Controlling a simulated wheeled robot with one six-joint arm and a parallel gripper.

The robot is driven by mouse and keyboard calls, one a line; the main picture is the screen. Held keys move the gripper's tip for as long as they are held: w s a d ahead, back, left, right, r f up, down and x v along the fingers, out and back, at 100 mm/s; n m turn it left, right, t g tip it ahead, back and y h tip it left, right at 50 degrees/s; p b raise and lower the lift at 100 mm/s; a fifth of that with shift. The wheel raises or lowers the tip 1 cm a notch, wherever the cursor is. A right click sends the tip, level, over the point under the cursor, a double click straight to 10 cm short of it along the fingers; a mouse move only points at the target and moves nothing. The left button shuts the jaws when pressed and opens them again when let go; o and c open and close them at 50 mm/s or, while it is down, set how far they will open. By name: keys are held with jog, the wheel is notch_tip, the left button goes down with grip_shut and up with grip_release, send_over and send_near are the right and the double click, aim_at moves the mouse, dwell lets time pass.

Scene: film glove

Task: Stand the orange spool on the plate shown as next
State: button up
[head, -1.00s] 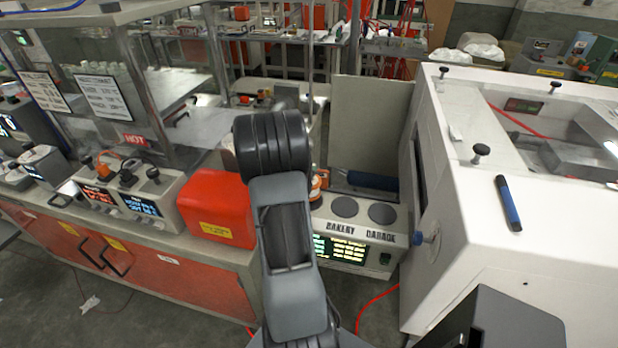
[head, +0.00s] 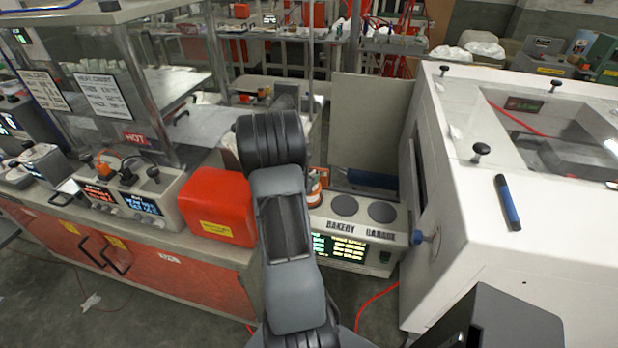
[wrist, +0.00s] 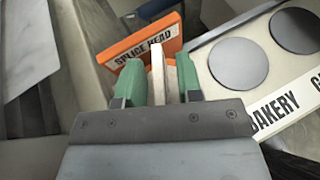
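In the wrist view, the green fingers of my gripper (wrist: 160,84) stand a little apart. A pale strip (wrist: 157,72) and a bit of orange show between them; whether the fingers grip them is unclear. In the head view, my arm hides the gripper. An orange and white piece (head: 315,187), possibly the orange spool, shows just right of my arm, at the left end of the white plate unit (head: 385,258). Two round grey plates show there, one above BAKERY (head: 344,205) and one above the word to its right (head: 382,212). The unit's lit display (head: 345,249) is partly covered and unreadable.
An orange block marked SPLICE HEAD (wrist: 146,42) lies beyond the fingers in the wrist view. A red box (head: 215,205) stands left of my arm on the bench. A large white machine (head: 480,200) stands right, and an upright grey panel (head: 370,120) rises behind the plates.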

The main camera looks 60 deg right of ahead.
jog(key=shift+r, duration=0.1)
jog(key=shift+r+p, duration=0.25)
jog(key=shift+p, duration=0.15)
jog(key=b+v, duration=0.1)
jog(key=v, duration=0.6)
jog(key=shift+a, duration=0.3)
